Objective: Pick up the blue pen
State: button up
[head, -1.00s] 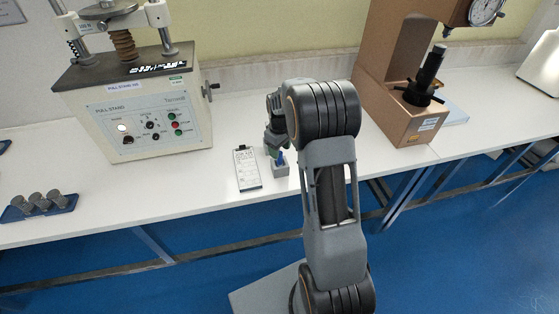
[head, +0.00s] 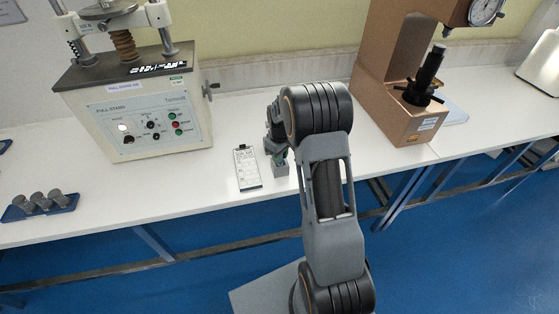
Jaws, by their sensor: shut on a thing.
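In the head view, my gripper (head: 278,155) is at the front part of the white bench, just above a small grey block-like holder (head: 281,171). The gripper is small in the picture and partly covered by my own arm. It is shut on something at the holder. The blue pen does not show clearly now; the gripper hides it. I cannot tell whether the pen's lower end is still inside the holder.
A clipboard with a printed sheet (head: 247,168) lies just left of the holder. A pull stand machine (head: 150,110) stands at left, a brown hardness tester (head: 400,115) at right. A blue tray (head: 40,212) with several grey cylinders lies far left.

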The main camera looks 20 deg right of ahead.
grip_shut()
jog(key=shift+r, duration=0.1)
jog(key=shift+r, duration=0.5)
notch_tip(320, 180, up, 2)
jog(key=shift+a+r, duration=0.1)
jog(key=shift+r, duration=0.05)
jog(key=s+a+r+b, duration=0.2)
jog(key=s+a+r, duration=0.4)
jog(key=a+r, duration=0.3)
jog(key=a, duration=0.3)
jog(key=shift+s+a+r, duration=0.15)
jog(key=shift+s+r, duration=0.1)
jog(key=shift+r, duration=0.05)
